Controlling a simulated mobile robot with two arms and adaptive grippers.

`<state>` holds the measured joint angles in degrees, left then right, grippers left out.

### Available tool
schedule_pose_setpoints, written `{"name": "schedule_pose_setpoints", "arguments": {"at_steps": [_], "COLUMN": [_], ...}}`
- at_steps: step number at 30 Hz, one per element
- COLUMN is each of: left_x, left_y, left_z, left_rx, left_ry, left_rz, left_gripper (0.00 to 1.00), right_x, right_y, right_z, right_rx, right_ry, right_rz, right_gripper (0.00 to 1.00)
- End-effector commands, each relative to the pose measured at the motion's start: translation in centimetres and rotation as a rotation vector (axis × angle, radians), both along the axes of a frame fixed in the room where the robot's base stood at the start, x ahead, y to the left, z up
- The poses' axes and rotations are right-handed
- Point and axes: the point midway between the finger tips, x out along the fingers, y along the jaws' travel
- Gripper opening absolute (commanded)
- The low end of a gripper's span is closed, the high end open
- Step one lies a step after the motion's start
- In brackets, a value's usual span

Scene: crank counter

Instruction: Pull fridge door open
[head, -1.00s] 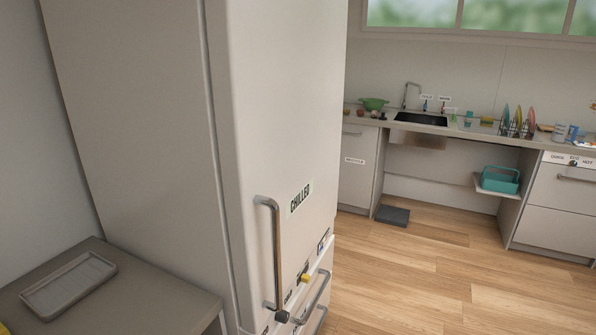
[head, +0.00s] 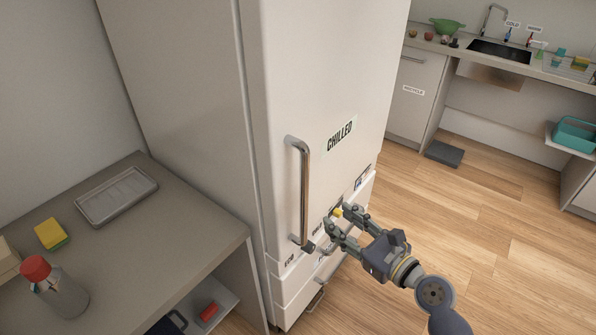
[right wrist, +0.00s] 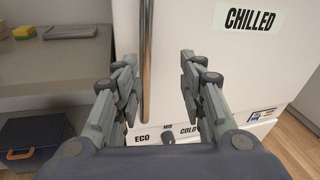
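The white fridge door (head: 330,90), marked CHILLED, is shut. Its vertical metal handle (head: 305,192) is on the left side of the door. My right gripper (head: 335,222) is in front of the lower door, just right of the handle's lower end, and looks apart from it. In the right wrist view my right gripper (right wrist: 158,75) has its fingers spread wide and empty, and the handle (right wrist: 147,60) shows between them, nearer the left finger, beyond the tips. My left gripper is not in view.
A grey counter (head: 150,240) left of the fridge holds a tray (head: 117,195), a sponge (head: 51,234) and a red-capped bottle (head: 55,285). Drawers with a handle are below the door. The wooden floor (head: 490,230) to the right is clear.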

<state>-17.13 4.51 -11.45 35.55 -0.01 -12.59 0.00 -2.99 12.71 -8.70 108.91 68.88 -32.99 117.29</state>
Motion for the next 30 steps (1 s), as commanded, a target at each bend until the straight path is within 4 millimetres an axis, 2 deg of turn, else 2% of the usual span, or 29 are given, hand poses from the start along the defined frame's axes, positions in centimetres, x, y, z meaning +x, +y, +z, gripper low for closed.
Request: {"name": "schedule_pose_setpoints", "arguments": {"at_steps": [1, 3, 6, 11, 21, 30], "left_x": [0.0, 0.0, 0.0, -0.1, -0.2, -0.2], "left_y": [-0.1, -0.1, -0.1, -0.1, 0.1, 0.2], "left_z": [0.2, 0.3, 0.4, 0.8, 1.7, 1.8], "left_rx": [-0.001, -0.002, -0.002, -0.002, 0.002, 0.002], "left_ry": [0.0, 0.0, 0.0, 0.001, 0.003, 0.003], "left_rz": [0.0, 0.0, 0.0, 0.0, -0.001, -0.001], "left_gripper": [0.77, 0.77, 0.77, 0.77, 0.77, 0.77], "right_x": [-0.3, -0.7, -0.8, 0.5, 5.2, 6.9], "right_y": [0.4, 0.9, 1.3, 2.5, 6.9, 8.4], "right_z": [2.3, 4.2, 5.4, 5.7, 5.6, 5.4], "right_rx": [0.064, 0.128, 0.171, 0.177, 0.174, 0.172], "right_ry": [0.004, 0.015, 0.023, 0.023, 0.023, 0.024], "right_rz": [0.017, 0.035, 0.049, 0.049, 0.049, 0.047], "right_gripper": [0.38, 0.38, 0.38, 0.38, 0.38, 0.38]}}
